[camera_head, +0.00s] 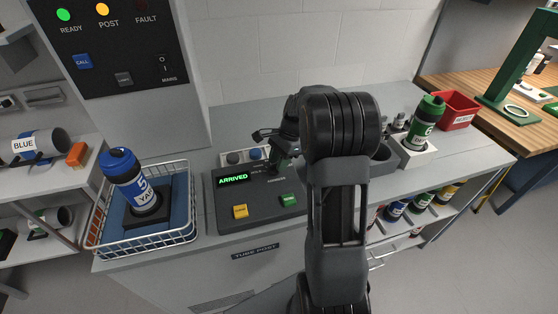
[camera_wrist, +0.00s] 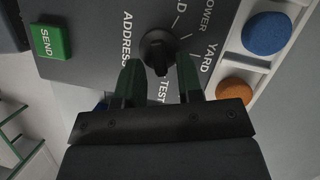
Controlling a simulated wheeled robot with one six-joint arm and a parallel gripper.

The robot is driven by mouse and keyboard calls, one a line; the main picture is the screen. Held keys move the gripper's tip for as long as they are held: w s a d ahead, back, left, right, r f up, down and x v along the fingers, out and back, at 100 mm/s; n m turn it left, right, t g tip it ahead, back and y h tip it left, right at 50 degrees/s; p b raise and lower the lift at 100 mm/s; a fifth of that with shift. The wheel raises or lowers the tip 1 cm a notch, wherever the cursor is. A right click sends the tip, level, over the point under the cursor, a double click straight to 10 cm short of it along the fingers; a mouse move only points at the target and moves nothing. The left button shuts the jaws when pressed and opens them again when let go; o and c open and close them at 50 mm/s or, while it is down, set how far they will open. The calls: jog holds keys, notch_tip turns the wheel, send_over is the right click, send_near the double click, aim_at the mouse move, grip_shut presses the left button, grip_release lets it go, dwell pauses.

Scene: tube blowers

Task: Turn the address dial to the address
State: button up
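The address dial (camera_wrist: 157,43) is a round black knob on the grey console, near the top middle of the wrist view. White words ring it: ADDRESS on the left, YARD on the right, TEST below, and cut-off words above. Its pointer direction is not clear. My gripper (camera_wrist: 158,62) has its two dark green fingers apart, one on each side of the dial's lower part, with small gaps visible. In the head view my gripper (camera_head: 277,150) is over the console's back right and hides the dial. The console (camera_head: 258,211) display (camera_head: 233,179) reads ARRIVED in green.
A green SEND button (camera_wrist: 49,42) is on the console; a yellow button (camera_head: 240,211) sits in front. Blue (camera_wrist: 267,33) and orange (camera_wrist: 236,92) round pieces sit in a rack beside it. A blue-capped canister (camera_head: 134,181) stands in a wire basket (camera_head: 150,238) at left.

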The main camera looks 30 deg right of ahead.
grip_shut()
